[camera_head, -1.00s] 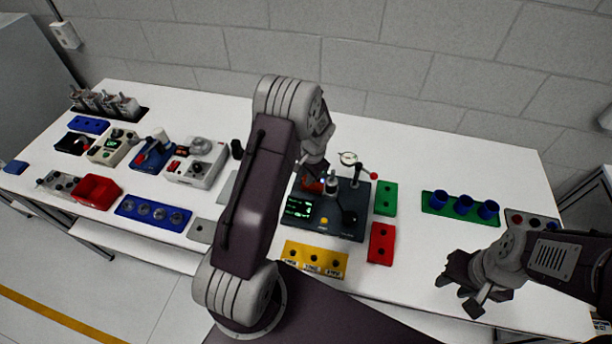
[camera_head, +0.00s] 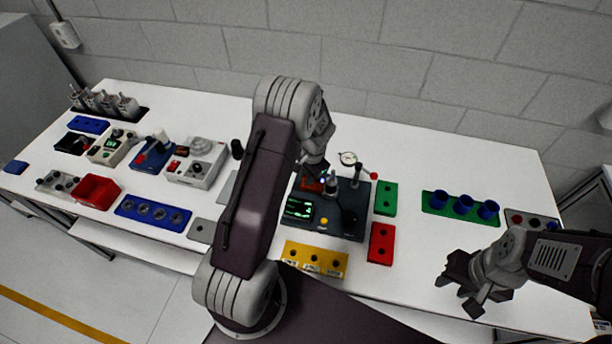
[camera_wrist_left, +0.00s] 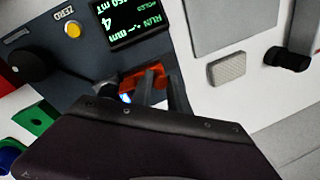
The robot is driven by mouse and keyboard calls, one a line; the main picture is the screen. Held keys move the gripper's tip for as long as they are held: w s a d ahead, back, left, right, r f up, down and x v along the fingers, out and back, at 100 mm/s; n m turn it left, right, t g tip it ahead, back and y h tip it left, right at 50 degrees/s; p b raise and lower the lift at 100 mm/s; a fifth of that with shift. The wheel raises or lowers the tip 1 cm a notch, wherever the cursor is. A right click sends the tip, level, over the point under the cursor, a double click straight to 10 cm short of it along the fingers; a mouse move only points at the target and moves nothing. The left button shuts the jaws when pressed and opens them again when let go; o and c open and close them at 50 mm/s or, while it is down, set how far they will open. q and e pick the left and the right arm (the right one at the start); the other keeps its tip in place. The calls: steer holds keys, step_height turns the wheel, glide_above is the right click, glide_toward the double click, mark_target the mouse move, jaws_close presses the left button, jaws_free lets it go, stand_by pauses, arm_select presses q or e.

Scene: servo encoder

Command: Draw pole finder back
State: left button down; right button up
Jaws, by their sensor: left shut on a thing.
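A dark tester box (camera_head: 348,227) with a lit green display (camera_head: 299,208) stands mid-table. A red-orange part at its back edge (camera_head: 308,185) shows in the head view, and in the left wrist view (camera_wrist_left: 150,84). I cannot tell surely whether it is the pole finder. My left gripper (camera_head: 318,180) reaches down to this part. In the left wrist view its fingers (camera_wrist_left: 155,95) are shut on the red-orange part; their tips are partly hidden by the gripper body. My right gripper (camera_head: 462,288) hangs at the table's front right, empty, its fingers apart.
A dial gauge (camera_head: 348,158) and a red-tipped lever (camera_head: 373,176) rise behind the box. Green (camera_head: 385,198) and red (camera_head: 381,243) blocks stand to its right, a yellow block (camera_head: 314,259) in front. Blue cups (camera_head: 463,205) stand further right. Bare table lies between.

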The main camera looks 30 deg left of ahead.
arm_select(q)
steer(key=a, duration=0.3)
steer(key=shift+s+a, duration=0.25)
steer(key=shift+s, duration=0.15)
steer(key=shift+d, duration=0.1)
steer(key=c, duration=1.7)
jaws_free()
steer(key=shift+o, duration=0.8)
steer(key=shift+a, duration=0.25)
steer(key=shift+d+r, duration=0.1)
steer(key=shift+d, duration=0.1)
